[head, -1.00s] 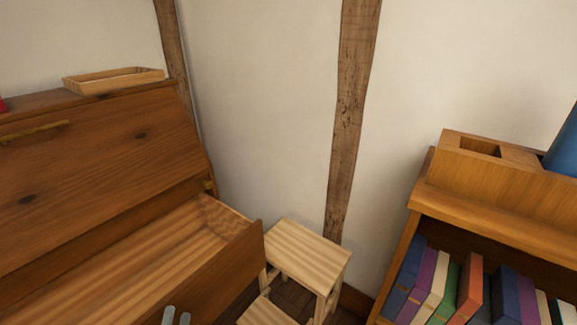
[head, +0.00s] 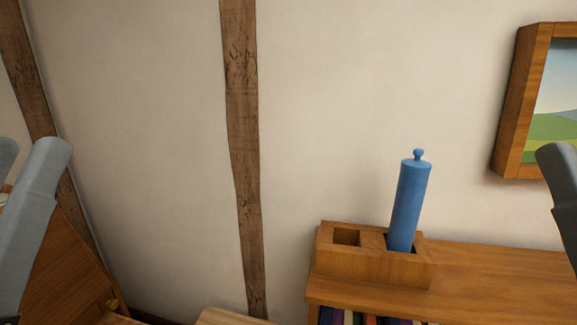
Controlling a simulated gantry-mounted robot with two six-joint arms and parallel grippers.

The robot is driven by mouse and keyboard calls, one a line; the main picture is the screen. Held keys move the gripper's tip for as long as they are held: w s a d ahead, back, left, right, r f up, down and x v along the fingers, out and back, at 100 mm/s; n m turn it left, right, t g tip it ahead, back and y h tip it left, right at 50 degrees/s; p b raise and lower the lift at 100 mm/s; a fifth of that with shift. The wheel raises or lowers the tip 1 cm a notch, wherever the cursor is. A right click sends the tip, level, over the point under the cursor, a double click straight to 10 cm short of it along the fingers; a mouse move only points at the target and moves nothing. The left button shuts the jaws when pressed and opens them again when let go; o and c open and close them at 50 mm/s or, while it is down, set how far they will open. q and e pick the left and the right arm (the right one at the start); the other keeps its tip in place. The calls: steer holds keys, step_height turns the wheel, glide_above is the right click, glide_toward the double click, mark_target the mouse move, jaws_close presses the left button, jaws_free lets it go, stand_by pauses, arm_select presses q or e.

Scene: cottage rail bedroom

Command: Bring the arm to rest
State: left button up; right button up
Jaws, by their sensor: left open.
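My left gripper (head: 30,160) is at the left edge of the head view, its grey fingers pointing up. The fingers are apart with a gap between them, open and empty. It is raised in front of the wooden cabinet (head: 60,275). Part of a grey finger of my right gripper (head: 563,185) shows at the right edge. The rest of it is cut off, so its opening cannot be judged.
A blue cylinder (head: 408,205) with a knob stands in the right compartment of a wooden holder (head: 370,268) on the bookcase (head: 490,275). The left compartment looks empty. A framed picture (head: 512,110) hangs at right.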

step_height(320, 180, up, 33)
steer(key=p, duration=3)
steer(key=shift+w, duration=0.1)
step_height(320, 180, down, 57)
steer(key=b, duration=5.6)
steer(key=shift+b, duration=0.4)
